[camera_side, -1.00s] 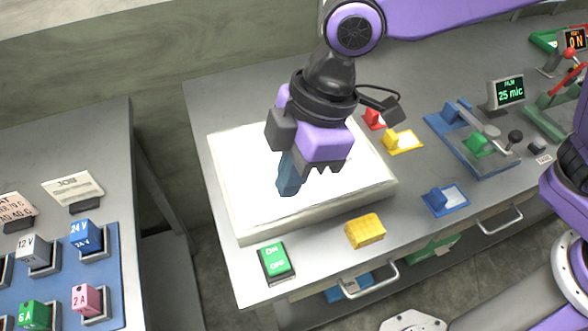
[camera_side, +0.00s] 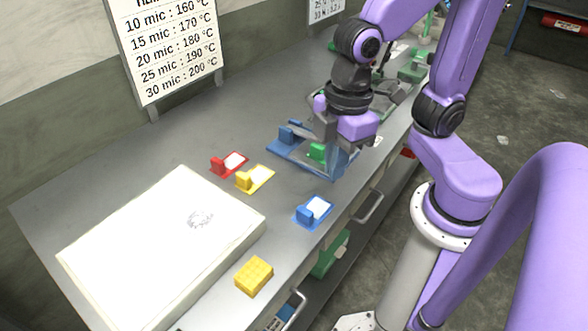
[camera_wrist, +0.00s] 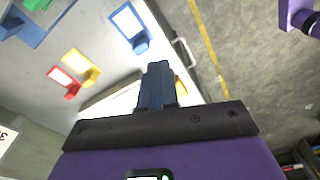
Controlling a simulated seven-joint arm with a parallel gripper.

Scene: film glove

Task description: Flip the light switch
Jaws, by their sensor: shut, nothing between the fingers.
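The green ON/OFF light switch is not visible in either current view. The white light box (camera_side: 150,250) lies on the bench at lower left in the side view, with a small grey mark on its top. My gripper (camera_side: 338,170) points down with its blue-grey fingers near the blue fixture, to the right of the box. It is empty. In the wrist view, the fingers (camera_wrist: 157,85) are together, and part of the white box shows behind them. I cannot tell whether the fingers touch the fixture.
A blue fixture (camera_side: 285,150) with a green block is by my gripper. Red (camera_side: 230,163), yellow (camera_side: 255,179) and blue (camera_side: 313,212) label pieces stand on the bench. A yellow brick (camera_side: 254,276) sits near the front edge. A temperature sign (camera_side: 170,50) stands behind.

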